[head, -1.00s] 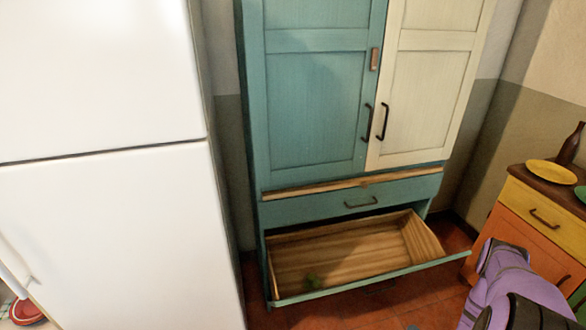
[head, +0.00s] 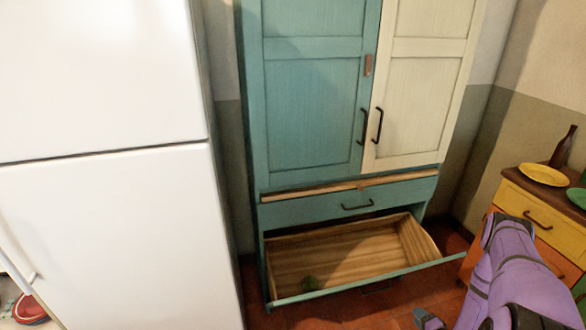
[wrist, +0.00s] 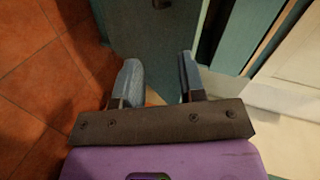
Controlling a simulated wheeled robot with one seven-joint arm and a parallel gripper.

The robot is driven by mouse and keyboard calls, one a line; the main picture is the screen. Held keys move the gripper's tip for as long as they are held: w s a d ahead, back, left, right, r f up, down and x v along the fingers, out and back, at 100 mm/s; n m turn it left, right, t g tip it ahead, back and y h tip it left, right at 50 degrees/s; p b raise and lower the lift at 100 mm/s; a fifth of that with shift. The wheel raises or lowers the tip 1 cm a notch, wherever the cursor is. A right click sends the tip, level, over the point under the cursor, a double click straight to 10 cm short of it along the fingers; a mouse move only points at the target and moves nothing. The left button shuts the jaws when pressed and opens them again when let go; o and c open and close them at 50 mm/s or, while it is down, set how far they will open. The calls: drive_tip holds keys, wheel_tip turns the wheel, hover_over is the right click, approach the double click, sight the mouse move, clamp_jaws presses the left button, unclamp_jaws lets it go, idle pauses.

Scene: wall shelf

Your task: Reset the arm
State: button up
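My gripper (wrist: 160,82) shows in the wrist view with its two grey fingers apart and nothing between them. The fingers point toward a dark teal panel, with red floor tiles to the left. In the head view my purple arm is at the lower right, and the gripper itself is mostly out of frame at the bottom edge.
A teal and cream cabinet (head: 310,110) stands ahead, its bottom drawer (head: 350,255) pulled open with a small green item (head: 310,283) inside. A white fridge (head: 100,220) stands left. A low sideboard (head: 530,205) with a bottle (head: 563,150) and plates stands right, close to my arm.

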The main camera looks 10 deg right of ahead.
drive_tip(key=w+d+r+n+g+h, duration=0.1)
drive_tip(key=w+d+r+n+g, duration=0.2)
drive_tip(key=w+r, duration=0.75)
drive_tip(key=w+d+r+n+h, duration=0.1)
drive_tip(key=w+d+r+n, duration=0.25)
drive_tip(key=w+r, duration=0.65)
drive_tip(key=w+a+r+n+g+h, duration=0.1)
drive_tip(key=a+r, duration=0.2)
drive_tip(key=r, duration=1.1)
drive_tip(key=a+r+n+g, duration=0.1)
drive_tip(key=a+r, duration=0.2)
drive_tip(key=r, duration=1.1)
drive_tip(key=s+a+r+n+g, duration=0.1)
drive_tip(key=s+a+r, duration=0.55)
drive_tip(key=r, duration=0.45)
drive_tip(key=s+a+r+n+g, duration=0.1)
drive_tip(key=s+a+r+n, duration=0.1)
drive_tip(key=s+a+r, duration=0.55)
drive_tip(key=s+a+r+n, duration=0.1)
drive_tip(key=s+a+r, duration=0.2)
drive_tip(key=s, duration=0.5)
drive_tip(key=s+a+r+n+g+y, duration=0.1)
drive_tip(key=s+a+r, duration=0.2)
drive_tip(key=s+a, duration=0.3)
drive_tip(key=s+a+r+n+g+y, duration=0.1)
drive_tip(key=s+a+r, duration=0.2)
drive_tip(key=s, duration=0.6)
drive_tip(key=shift+s+a+r+n, duration=0.3)
drive_tip(key=shift+s+a+n, duration=0.1)
drive_tip(key=shift+a, duration=0.35)
